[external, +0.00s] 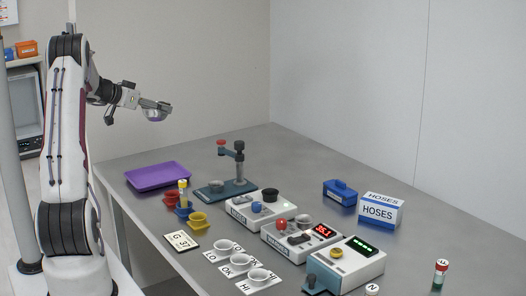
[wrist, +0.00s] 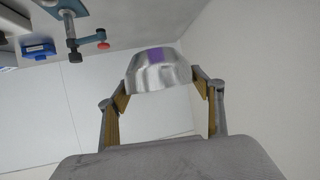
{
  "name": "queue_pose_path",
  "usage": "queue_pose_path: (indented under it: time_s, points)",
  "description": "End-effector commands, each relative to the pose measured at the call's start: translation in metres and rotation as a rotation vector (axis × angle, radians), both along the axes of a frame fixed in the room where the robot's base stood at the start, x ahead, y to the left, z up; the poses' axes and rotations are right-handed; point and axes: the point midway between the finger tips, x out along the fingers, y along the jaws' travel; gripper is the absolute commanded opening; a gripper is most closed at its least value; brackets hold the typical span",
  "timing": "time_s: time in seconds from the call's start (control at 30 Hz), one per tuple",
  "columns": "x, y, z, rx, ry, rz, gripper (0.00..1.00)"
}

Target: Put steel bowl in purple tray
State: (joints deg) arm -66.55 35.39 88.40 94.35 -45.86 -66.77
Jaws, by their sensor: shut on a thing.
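The steel bowl (wrist: 158,72) is shiny and held between the fingertips of my gripper (wrist: 160,92) in the wrist view. A purple patch shows on its surface. In the external view my gripper (external: 160,107) is raised high above the table's far left part, with the bowl (external: 155,115) at its tip. The purple tray (external: 158,176) lies flat and empty on the table at the far left, below the gripper and apart from it.
A teal stand with a red knob (external: 221,143) rises right of the tray. Red, yellow and blue cups (external: 198,221) stand in front of it. Several devices (external: 300,236), white cups on cards (external: 240,265), a blue case (external: 340,192) and a HOSES box (external: 379,211) fill the table's middle and right.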

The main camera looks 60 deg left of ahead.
Motion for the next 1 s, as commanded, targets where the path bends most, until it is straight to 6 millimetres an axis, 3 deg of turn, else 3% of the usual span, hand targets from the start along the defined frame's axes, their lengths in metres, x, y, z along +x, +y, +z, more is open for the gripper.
queue_pose_path:
  time_s: [0.07, 0.6, 0.77, 1.0]
  points:
    - [-0.015, 0.009, 0.0, 0.0, 0.001, 0.028, 0.43]
    - [-0.013, 0.008, -0.096, -0.005, 0.002, 0.026, 0.43]
    - [-0.013, 0.008, -0.109, 0.0, 0.001, 0.025, 0.43]
    - [-0.013, 0.008, -0.11, 0.0, 0.001, 0.025, 0.43]
